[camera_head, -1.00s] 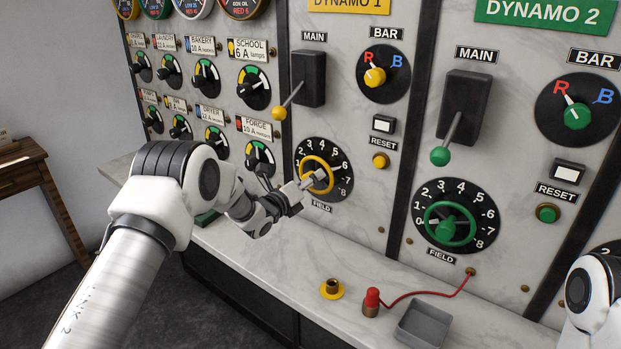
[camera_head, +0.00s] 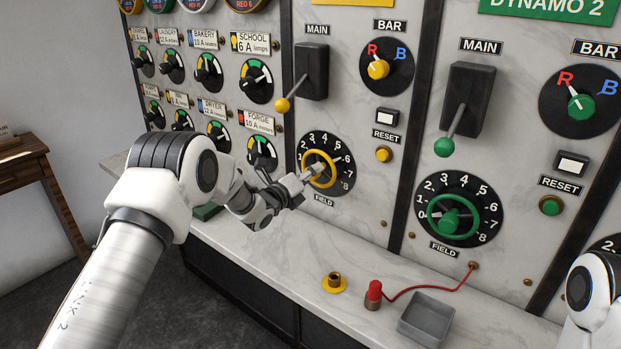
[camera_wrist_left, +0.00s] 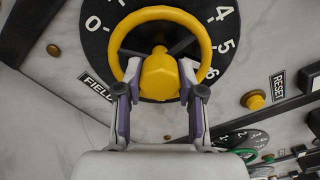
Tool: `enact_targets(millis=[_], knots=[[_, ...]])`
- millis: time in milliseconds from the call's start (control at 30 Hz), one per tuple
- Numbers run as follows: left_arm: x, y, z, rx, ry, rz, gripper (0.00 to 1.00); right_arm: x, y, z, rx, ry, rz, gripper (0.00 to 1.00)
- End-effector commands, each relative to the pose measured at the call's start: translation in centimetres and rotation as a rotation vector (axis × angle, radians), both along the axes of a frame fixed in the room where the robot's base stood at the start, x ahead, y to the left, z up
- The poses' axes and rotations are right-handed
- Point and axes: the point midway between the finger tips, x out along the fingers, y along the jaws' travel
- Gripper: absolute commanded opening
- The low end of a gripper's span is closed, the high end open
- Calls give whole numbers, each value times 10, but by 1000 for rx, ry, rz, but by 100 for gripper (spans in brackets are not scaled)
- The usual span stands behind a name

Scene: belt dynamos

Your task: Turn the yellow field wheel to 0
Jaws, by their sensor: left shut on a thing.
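The yellow field wheel (camera_head: 331,183) sits on its black numbered dial (camera_head: 344,147) on the Dynamo 1 panel. In the left wrist view, the yellow ring (camera_wrist_left: 160,13) and its chunky hub (camera_wrist_left: 158,77) fill the top middle. My left gripper (camera_head: 309,173) reaches the wheel from the lower left; in the left wrist view its two fingers (camera_wrist_left: 160,93) are shut on the hub, one on each side. A pale mark shows near the 6, but I cannot tell the exact setting. The gripper hides part of the dial. My right gripper is out of view.
The yellow main lever (camera_head: 282,105) hangs above left, with the yellow reset button (camera_head: 383,154) to the right. The green field wheel (camera_head: 470,232) is farther right.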

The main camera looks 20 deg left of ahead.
Motion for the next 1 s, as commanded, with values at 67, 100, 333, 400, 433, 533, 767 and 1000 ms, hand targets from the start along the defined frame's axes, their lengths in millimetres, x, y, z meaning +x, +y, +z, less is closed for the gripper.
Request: enact_targets(millis=[67,100,333,400,433,533,767,1000], knots=[[0,-1,-3,-47,14,-1,3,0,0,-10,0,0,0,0],[0,-1,-4,-76,25,0,3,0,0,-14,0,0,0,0],[0,-1,-3,-271,96,-2,3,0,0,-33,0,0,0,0],[0,-1,-3,-335,119,-2,3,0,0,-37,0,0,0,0],[0,-1,-2,-361,128,-2,3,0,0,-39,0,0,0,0],[0,-1,-2,-450,162,-2,3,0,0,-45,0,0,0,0],[0,-1,-1,-655,236,-3,3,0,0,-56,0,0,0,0],[0,-1,1,-869,314,-3,3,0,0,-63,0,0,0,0]])
